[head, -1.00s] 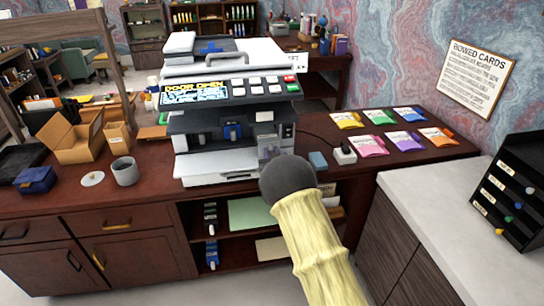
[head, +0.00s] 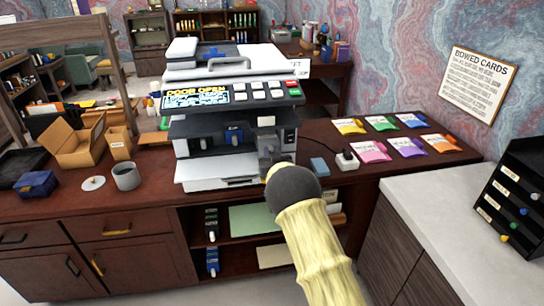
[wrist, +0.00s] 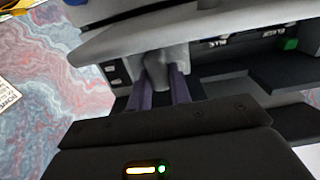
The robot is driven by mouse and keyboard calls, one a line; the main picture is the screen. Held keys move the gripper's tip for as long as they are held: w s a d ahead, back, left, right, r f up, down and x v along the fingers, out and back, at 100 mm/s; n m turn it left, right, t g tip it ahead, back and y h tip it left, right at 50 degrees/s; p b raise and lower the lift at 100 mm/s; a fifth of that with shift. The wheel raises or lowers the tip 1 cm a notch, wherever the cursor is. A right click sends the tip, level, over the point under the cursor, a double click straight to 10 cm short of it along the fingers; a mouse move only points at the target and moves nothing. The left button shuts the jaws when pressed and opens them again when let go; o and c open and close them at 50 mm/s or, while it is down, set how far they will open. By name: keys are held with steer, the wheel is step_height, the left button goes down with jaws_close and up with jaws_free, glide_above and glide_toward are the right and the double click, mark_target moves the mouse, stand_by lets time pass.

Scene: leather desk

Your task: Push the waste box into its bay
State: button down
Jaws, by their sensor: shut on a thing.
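The printer (head: 232,73) stands on the dark desk with its front open, and its display (head: 196,96) reads DOOR OPEN. The waste box (wrist: 158,68) is a grey block at the lower right of the printer's open front. In the wrist view it sits between my gripper's two purple fingers (wrist: 159,92), which are shut on it. In the head view my gripper (head: 274,158) is at the bay's mouth, partly hidden behind my dark wrist. How deep the box sits in the bay cannot be told.
A blue block (head: 319,166) and a white socket box (head: 347,160) lie right of the printer. Colored packets (head: 369,151) lie farther right. A grey mug (head: 127,176) and open carton (head: 78,147) stand left. Shelves below hold a green sheet (head: 254,219).

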mark_target(267, 141)
steer(key=shift+b+x, duration=1.5)
steer(key=shift+x, duration=2.45)
steer(key=c, duration=1.2)
jaws_free()
steer(key=b+v, duration=0.2)
steer(key=v, duration=1.5)
steer(key=shift+b, duration=0.3)
steer(key=shift+s+d, duration=0.15)
